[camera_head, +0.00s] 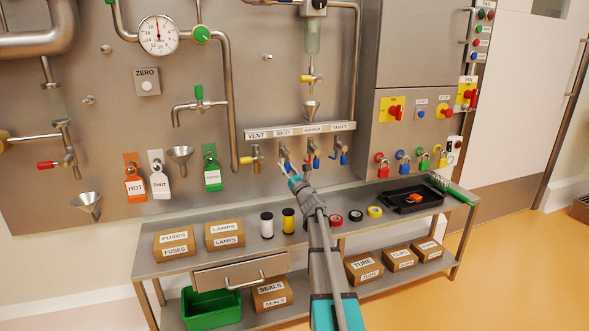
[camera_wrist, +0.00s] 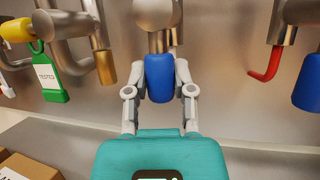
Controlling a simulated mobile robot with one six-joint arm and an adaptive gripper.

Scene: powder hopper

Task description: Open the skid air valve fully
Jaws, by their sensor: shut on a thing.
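The skid air valve (camera_wrist: 158,14) is a steel valve body in the wrist view, with a blue handle (camera_wrist: 160,76) pointing down from it. In the head view it is below the SKID label (camera_head: 283,132) on the manifold strip. My gripper (camera_wrist: 160,84) has one finger on each side of the blue handle and is shut on it. In the head view my gripper (camera_head: 288,172) reaches up to the valve from below, and the fingers largely hide the handle.
To the left is the vent valve with a yellow handle (camera_wrist: 16,31) and a green tag (camera_wrist: 50,82). To the right are a red lever (camera_wrist: 266,66) and another blue handle (camera_wrist: 309,84), close by. A steel bench (camera_head: 205,259) with boxes and tapes stands below.

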